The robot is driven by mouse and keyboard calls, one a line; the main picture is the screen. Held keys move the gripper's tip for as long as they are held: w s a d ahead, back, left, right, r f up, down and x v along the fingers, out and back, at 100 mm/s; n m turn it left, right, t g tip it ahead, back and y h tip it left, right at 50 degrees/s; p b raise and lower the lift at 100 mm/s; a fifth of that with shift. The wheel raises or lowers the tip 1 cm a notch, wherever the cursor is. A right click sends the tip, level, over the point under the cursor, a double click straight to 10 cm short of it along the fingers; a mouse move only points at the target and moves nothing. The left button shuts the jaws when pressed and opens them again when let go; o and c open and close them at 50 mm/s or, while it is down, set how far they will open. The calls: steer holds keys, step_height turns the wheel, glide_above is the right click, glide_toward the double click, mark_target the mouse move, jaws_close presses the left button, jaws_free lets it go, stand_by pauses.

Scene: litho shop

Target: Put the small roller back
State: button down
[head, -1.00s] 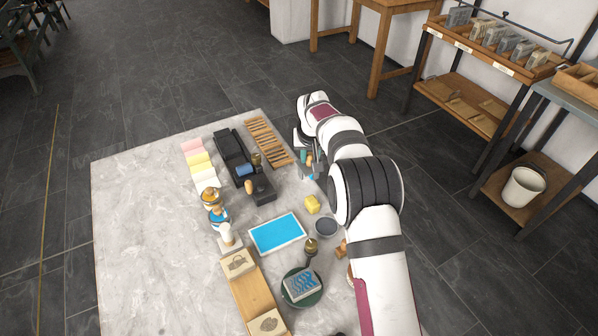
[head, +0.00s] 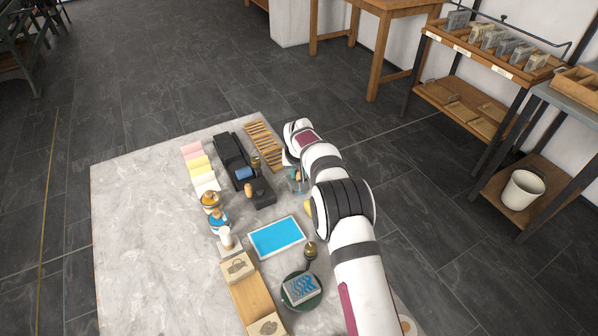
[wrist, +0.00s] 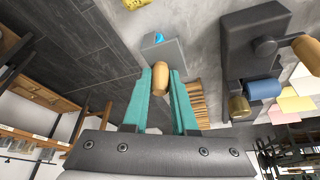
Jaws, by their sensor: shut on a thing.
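My gripper (wrist: 161,72) is shut on a small wooden handle (wrist: 161,80) between its teal fingers in the wrist view. I take this for the small roller's handle. Past the fingertips is a grey block (wrist: 170,52) with a bright blue patch. How the handle and block meet is hidden. In the head view my gripper (head: 297,174) is at the right side of the marble table, partly covered by my arm. A black stand (head: 233,158) with a blue cylinder (head: 245,173) is to its left.
A slatted wooden rack (head: 264,144) lies beyond my gripper. A blue plate (head: 277,237) and bottles (head: 211,201) are nearer. A yellow block (head: 308,207) is mostly hidden by my arm. The left part of the marble table (head: 145,235) is clear.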

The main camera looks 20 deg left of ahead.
steer(key=c, duration=0.7)
jaws_free()
steer(key=shift+s+f, duration=0.3)
steer(key=shift+f, duration=0.3)
steer(key=shift+d, duration=0.1)
steer(key=w+v, duration=0.1)
steer(key=v, duration=1.2)
steer(key=s+d+r+m+g, duration=0.1)
steer(key=s+d+r+m, duration=0.1)
steer(key=s+d+r, duration=0.35)
steer(key=s+d+r+m+g, duration=0.1)
steer(key=s+d+r+m, duration=0.15)
steer(key=s+d, duration=0.45)
steer(key=s+d+m, duration=0.1)
steer(key=s+d, duration=0.2)
steer(key=s, duration=0.6)
steer(key=s+d+m+g, duration=0.1)
steer(key=s+d, duration=0.3)
steer(key=s, duration=0.5)
steer(key=s+d+f+m+g, duration=0.1)
steer(key=s+d, duration=0.3)
steer(key=s, duration=0.5)
steer(key=shift+s+m, duration=0.15)
steer(key=shift+m, duration=0.7)
